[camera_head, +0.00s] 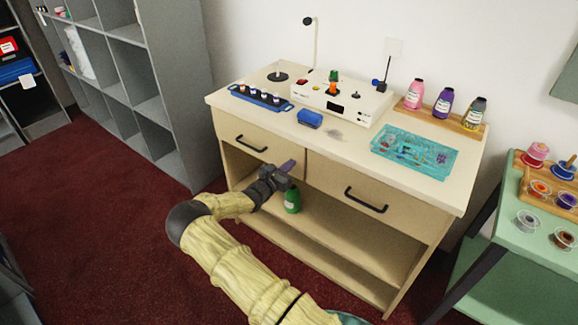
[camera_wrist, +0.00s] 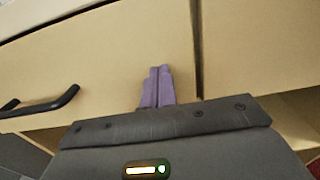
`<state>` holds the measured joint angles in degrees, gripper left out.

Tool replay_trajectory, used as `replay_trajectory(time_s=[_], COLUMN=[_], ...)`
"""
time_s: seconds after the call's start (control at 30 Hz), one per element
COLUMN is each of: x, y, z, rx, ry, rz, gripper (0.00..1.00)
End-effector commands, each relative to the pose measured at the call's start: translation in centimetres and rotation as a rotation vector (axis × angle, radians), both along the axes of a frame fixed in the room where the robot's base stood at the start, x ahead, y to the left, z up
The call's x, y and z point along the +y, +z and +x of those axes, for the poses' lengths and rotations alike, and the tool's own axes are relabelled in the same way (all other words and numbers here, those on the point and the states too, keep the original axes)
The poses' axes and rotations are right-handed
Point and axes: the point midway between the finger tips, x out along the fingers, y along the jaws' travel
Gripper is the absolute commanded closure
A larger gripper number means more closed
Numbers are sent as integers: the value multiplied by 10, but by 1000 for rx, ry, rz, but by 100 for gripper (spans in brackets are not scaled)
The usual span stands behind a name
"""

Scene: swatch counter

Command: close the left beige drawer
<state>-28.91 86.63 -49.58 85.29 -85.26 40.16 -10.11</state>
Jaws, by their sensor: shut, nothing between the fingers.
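The left beige drawer (camera_head: 232,128) is in the counter's front, with a dark bar handle (camera_head: 251,144). Its front looks about level with the right drawer (camera_head: 340,180); I cannot tell whether a small gap is left. In the wrist view the left drawer front (camera_wrist: 110,60) fills the middle, with its handle (camera_wrist: 45,105) at the left and the seam to the right drawer just right of my fingers. My gripper (camera_head: 289,165) has purple fingers, shut and empty, at the right part of the left drawer front. The fingertips (camera_wrist: 159,70) point at the panel; contact is unclear.
A green bottle (camera_head: 292,200) stands on the open shelf below the drawers, close to my gripper. The countertop (camera_head: 350,143) holds a teal tray (camera_head: 374,144), a control box and several bottles. A grey shelf unit (camera_head: 165,90) stands left; a green table (camera_head: 500,270) stands right.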

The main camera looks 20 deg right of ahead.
Motion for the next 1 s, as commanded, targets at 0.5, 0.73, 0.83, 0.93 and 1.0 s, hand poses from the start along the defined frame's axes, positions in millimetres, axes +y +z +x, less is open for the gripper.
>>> replay_trajectory(time_s=[0.5, 0.73, 0.83, 0.93, 1.0], x=[62, 94, 105, 112, 115], y=[4, 3, 3, 3, 2], z=[-24, -48, -57, -62, -65], rx=[-4, -4, -4, -4, -4], ry=[9, -3, -10, -13, -15], rz=[-6, -5, -5, -3, -3], gripper=[100, 100, 100, 100, 100])
